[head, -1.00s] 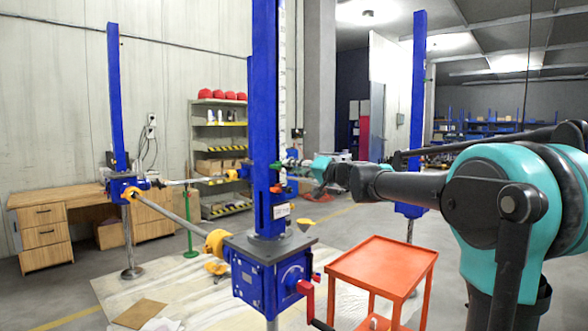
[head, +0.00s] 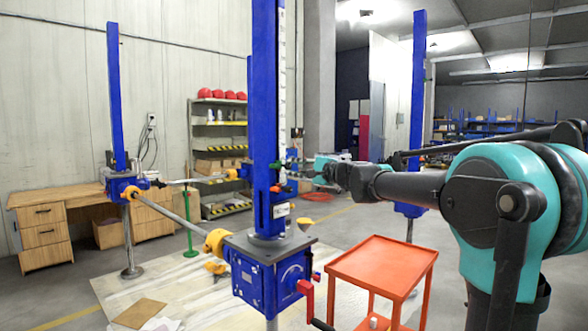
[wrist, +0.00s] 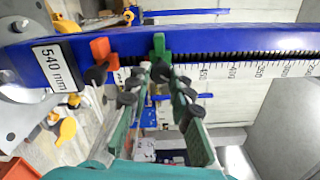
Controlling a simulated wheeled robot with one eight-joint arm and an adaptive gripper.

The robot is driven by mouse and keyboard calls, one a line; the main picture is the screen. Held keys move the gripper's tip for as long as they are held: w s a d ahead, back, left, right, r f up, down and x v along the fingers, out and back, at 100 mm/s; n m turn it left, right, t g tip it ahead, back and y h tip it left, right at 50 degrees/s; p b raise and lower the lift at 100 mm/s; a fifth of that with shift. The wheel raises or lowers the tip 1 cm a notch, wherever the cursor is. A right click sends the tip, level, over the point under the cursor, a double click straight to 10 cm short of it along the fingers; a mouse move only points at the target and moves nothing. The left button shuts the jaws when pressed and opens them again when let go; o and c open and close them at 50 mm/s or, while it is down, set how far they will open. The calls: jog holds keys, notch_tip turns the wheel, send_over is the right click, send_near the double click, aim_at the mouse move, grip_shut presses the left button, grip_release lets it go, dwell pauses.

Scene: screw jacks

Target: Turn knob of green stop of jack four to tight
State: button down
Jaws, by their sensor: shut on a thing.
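The nearest jack's blue post (head: 265,110) stands upright, with a toothed rack and a millimetre scale in the wrist view (wrist: 235,38). The green stop (wrist: 159,46) sits on the rack and shows small in the head view (head: 275,166). My gripper (wrist: 153,72) reaches to it from the right in the head view and is shut on its dark knob, mostly hidden between the fingertips. The red-orange stop (wrist: 100,50) with its own black knob (wrist: 95,76) sits beside it, apart from the fingers; in the head view it is just below. No jack number is readable.
The blue gearbox (head: 262,282) has a red crank (head: 306,292) in front. An orange cart (head: 382,262) stands at right. Other jack posts (head: 117,100) (head: 417,110) stand further back.

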jog(key=m, duration=0.5)
jog(key=shift+f, duration=0.1)
jog(key=m, duration=0.6)
jog(key=shift+s, duration=0.1)
dwell(0.4)
jog(key=c, duration=1.3)
grip_release()
jog(key=shift+c, duration=0.2)
jog(key=v, duration=1.2)
